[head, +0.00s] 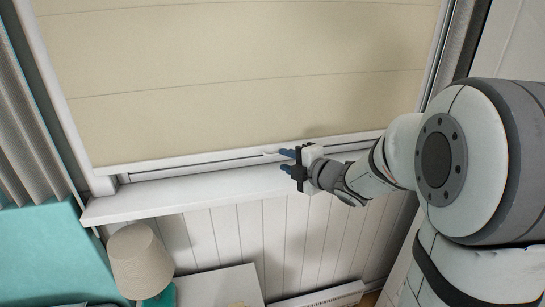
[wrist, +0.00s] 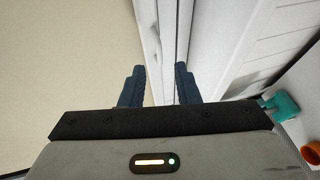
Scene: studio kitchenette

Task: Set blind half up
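The beige blind (head: 240,65) hangs over almost the whole window, its white bottom bar (head: 200,156) just above the sill. In the wrist view the blind (wrist: 70,60) fills the left side. My gripper (head: 284,161) is at the bar's lower edge, right of the middle, with blue fingers pointing left. In the wrist view my gripper (wrist: 161,78) has its two fingers apart, with a white strip of bar or frame running beyond and between them. Nothing is seen clamped. Whether a finger touches the bar cannot be told.
A white sill (head: 190,192) runs below the blind, close to my gripper. A grey curtain (head: 28,125) hangs at left. Below are a lamp (head: 141,260), a teal-covered surface (head: 45,250), a white tabletop (head: 220,287) and a radiator (head: 325,297).

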